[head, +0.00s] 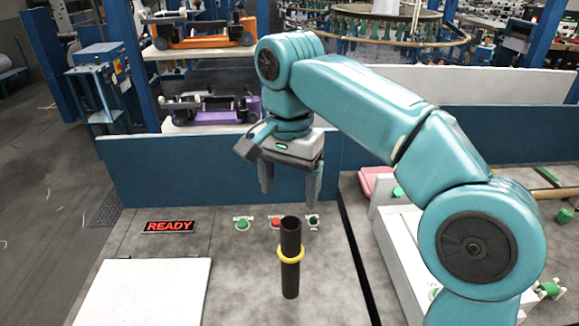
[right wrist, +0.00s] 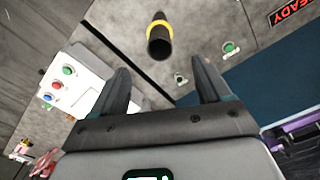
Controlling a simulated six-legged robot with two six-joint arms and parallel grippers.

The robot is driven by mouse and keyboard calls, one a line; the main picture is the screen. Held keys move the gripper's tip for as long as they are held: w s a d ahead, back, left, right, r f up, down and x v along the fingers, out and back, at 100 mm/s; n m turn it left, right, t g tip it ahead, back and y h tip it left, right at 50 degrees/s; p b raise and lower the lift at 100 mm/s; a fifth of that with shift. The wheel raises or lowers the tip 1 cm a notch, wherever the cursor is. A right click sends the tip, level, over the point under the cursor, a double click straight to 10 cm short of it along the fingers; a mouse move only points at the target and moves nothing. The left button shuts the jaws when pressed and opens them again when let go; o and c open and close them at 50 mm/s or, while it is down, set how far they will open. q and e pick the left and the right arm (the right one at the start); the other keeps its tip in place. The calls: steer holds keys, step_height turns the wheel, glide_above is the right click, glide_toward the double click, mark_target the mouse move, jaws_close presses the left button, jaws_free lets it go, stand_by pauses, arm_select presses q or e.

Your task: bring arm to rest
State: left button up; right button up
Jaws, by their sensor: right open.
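My right arm, teal, comes in from the right in the head view. Its gripper (head: 289,192) points down above the back of the grey worktop and is open and empty. The two fingers also show apart in the right wrist view (right wrist: 163,85). A dark upright tube (head: 290,225) with a yellow ring (head: 291,255) around it stands on the worktop, in front of and below the gripper. The tube (right wrist: 160,45) and ring (right wrist: 160,24) also show beyond the fingertips in the right wrist view, not touching them. My left gripper is not in view.
A red READY sign (head: 169,227) and buttons, one green (head: 242,225), lie along the worktop's back. A blue panel (head: 170,175) stands behind. A white board (head: 143,292) lies front left. A white box (head: 400,250) with buttons stands at right under my arm.

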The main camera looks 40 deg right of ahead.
steer(key=shift+r, duration=1.2)
